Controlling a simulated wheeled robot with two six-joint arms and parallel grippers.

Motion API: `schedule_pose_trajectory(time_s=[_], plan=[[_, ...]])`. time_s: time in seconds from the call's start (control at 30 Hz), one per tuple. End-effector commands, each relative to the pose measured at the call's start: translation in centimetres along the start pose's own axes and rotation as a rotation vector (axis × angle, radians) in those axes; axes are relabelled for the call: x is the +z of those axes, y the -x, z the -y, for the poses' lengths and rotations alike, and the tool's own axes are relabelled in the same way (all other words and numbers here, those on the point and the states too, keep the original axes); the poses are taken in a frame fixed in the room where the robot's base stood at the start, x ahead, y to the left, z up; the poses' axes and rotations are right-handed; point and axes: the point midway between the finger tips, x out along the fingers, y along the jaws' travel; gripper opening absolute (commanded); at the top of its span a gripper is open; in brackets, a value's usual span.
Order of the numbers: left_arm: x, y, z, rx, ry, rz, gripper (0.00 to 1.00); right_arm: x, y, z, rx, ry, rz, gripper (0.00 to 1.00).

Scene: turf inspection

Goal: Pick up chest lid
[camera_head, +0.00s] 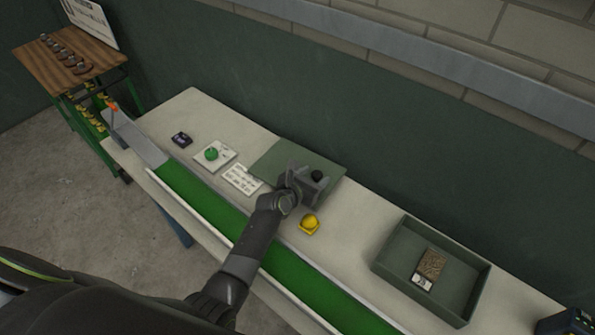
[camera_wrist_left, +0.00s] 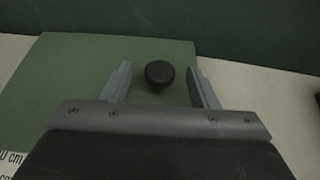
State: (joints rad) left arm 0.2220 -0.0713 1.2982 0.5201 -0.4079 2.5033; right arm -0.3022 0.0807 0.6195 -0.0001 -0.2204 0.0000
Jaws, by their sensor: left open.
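A flat green panel (camera_head: 270,160) lies on the pale bench, and a round black knob (camera_head: 317,175) shows over its right part. I take the panel with the knob to be the chest lid, but cannot tell whether the knob is fixed to it. In the left wrist view the knob (camera_wrist_left: 160,73) sits between the finger tips, with a gap on each side, and the panel (camera_wrist_left: 75,75) spreads to the left. My left gripper (camera_head: 308,183) is open over the panel and hides its near right part. My right gripper is not in view.
An open green tray (camera_head: 382,262) with a brown-and-white item (camera_head: 431,265) stands at the right. A green turf channel (camera_head: 205,200) runs along the front.

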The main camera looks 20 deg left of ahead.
Motion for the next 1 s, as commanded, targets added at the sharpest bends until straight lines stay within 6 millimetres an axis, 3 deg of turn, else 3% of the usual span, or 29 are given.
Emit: schedule_pose_trajectory(time_s=[0.1, 0.5, 0.77, 1.0], plan=[[0.0, 0.0, 0.0, 0.0, 0.0, 0.0, 0.53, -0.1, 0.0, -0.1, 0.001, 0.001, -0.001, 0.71], [0.0, 0.1, 0.0, 0.0, 0.0, 0.0, 0.01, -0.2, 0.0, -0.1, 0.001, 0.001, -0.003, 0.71], [0.3, 0.1, 0.0, 0.001, -0.002, 0.003, 0.0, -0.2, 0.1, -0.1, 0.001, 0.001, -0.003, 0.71], [3.7, 1.5, 0.0, 0.001, -0.003, 0.007, 0.0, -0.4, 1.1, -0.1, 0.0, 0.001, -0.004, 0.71]])
